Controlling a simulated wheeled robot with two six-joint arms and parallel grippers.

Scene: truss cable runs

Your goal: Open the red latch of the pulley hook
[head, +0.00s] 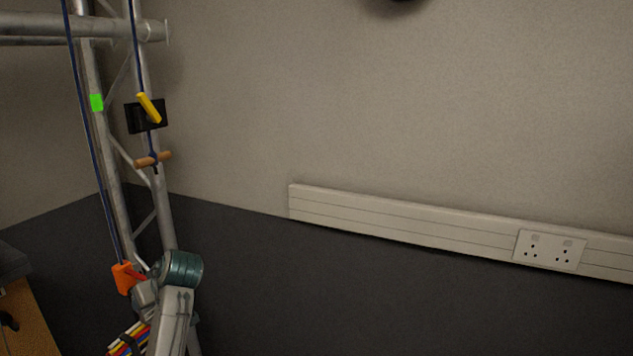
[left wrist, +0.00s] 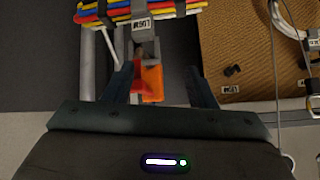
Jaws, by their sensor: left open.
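The orange pulley hook (head: 122,279) hangs at the lower end of the blue rope, beside the truss, in the head view. Its red latch (head: 137,276) shows as a small piece on its right side. In the left wrist view the orange hook (left wrist: 153,82) and the red latch (left wrist: 138,80) lie between the dark fingers of my left gripper (left wrist: 160,86). The gripper is open, with gaps to both sides. Whether the latch is open or closed cannot be told. In the head view my arm hides the fingers. My right gripper is not in view.
The silver truss (head: 120,180) rises at left. It carries a black plate with a yellow lever (head: 149,108); a wooden handle (head: 153,159) hangs below. A coloured cable bundle (left wrist: 120,12) lies beyond the hook. A brown board (left wrist: 240,50) is at right. The wall side is clear.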

